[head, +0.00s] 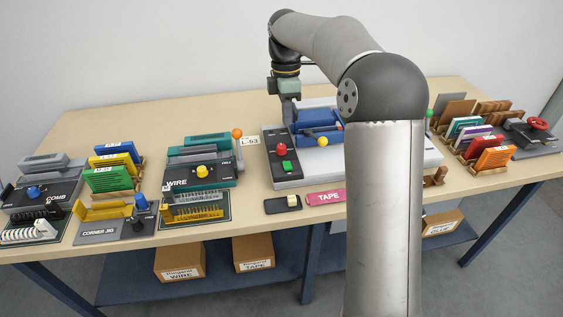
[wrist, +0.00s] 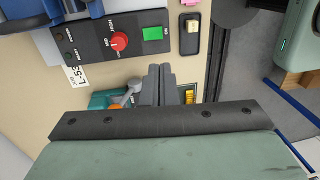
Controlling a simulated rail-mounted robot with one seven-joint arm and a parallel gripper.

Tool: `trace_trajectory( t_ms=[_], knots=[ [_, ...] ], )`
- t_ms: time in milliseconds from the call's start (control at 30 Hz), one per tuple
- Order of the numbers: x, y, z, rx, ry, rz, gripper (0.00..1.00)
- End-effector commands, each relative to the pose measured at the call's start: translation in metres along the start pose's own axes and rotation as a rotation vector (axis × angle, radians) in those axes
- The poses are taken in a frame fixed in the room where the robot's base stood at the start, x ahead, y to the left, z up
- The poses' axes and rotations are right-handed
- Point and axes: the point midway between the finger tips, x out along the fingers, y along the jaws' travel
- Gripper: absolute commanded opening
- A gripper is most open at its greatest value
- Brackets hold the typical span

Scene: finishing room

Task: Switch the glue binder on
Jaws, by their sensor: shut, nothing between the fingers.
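The glue binder (head: 300,183) is the wide grey and blue machine at the middle of the table. I take it for the glue binder by its look. Its dark control panel (head: 270,152) is on its left end, with a red knob (head: 282,149) and a green rectangular button (head: 287,167). In the wrist view the red knob (wrist: 119,41) and green button (wrist: 152,34) show clearly, beside dark round lamps. My gripper (head: 290,121) is shut and empty, over the panel's back end in the head view. Its fingertips (wrist: 165,70) appear apart from the button in the wrist view.
A teal wire machine (head: 203,172) with an orange-knobbed lever (head: 237,133) stands left of the binder. Racks of coloured books (head: 493,157) stand right. My arm hides part of the binder.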

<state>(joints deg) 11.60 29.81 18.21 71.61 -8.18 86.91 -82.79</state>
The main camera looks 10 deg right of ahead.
Motion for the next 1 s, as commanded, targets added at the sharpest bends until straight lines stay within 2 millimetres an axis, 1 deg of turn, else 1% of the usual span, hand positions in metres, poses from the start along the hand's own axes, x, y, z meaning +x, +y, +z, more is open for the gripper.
trace_trajectory(
  t_ms=[267, 367, 433, 567, 800, 1000],
  knots=[
    [-0.001, 0.0, 0.0, -0.001, 0.0, 0.0, 0.0],
    [0.004, 0.0, 0.0, -0.001, 0.0, 0.0, 0.0],
    [0.011, 0.0, 0.0, -0.001, -0.001, -0.002, 0.0],
    [0.033, -0.001, 0.0, -0.001, -0.001, -0.003, 0.0],
    [0.085, -0.001, 0.0, -0.001, -0.001, -0.005, 0.0],
    [0.119, -0.001, 0.0, -0.002, 0.0, -0.004, 0.0]
  ],
)
